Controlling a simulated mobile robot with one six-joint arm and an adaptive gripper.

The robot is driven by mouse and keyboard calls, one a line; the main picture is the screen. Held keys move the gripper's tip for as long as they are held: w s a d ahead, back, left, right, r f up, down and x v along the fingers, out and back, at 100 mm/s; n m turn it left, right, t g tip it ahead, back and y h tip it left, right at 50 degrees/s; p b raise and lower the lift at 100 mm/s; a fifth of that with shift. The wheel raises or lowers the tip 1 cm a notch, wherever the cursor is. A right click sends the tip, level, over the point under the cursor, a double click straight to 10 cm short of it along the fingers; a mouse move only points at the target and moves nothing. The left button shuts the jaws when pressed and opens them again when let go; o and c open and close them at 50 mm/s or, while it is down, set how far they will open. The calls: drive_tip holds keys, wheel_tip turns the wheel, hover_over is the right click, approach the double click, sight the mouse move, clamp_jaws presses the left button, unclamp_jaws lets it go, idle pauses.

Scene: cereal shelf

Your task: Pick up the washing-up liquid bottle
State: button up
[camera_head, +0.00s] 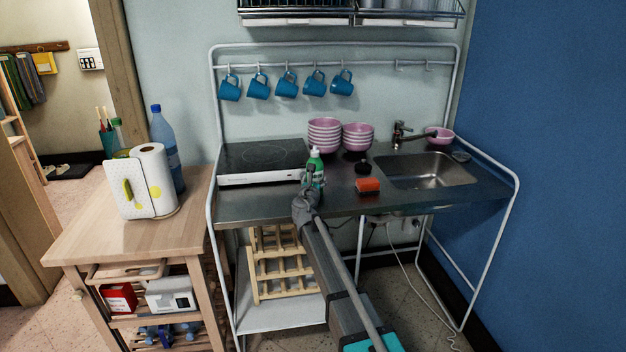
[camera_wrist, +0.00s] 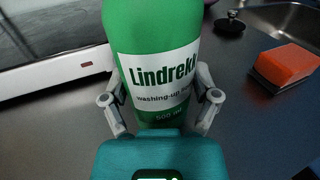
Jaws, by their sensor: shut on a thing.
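The washing-up liquid bottle (camera_head: 316,168) is green with a pale cap and stands upright at the front of the metal counter, beside the hob. In the wrist view the bottle (camera_wrist: 150,45) fills the middle, its white label reading "Lindrekk" and "washing-up". My gripper (camera_head: 309,178) reaches it from the front; in the wrist view my gripper (camera_wrist: 162,100) has one finger on each side of the bottle, shut on it. The bottle's base is hidden behind the gripper body, so I cannot tell whether it touches the counter.
An orange sponge (camera_head: 368,185) lies right of the bottle, near a black stopper-like item (camera_head: 362,166). Pink bowls (camera_head: 324,134) stand stacked behind. The sink (camera_head: 430,170) is at the right, the hob (camera_head: 262,156) at the left. Blue mugs (camera_head: 287,84) hang above. A wooden trolley (camera_head: 90,225) stands left.

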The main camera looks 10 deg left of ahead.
drive_tip(key=shift+r, duration=0.15)
wheel_tip(320, 180, up, 3)
drive_tip(key=p, duration=0.3)
drive_tip(key=s+d+r+p, duration=0.8)
drive_tip(key=s+r+p, duration=0.1)
drive_tip(key=s+p, duration=0.1)
drive_tip(key=shift+s+r, duration=0.35)
drive_tip(key=shift+s, duration=0.4)
drive_tip(key=o, duration=0.7)
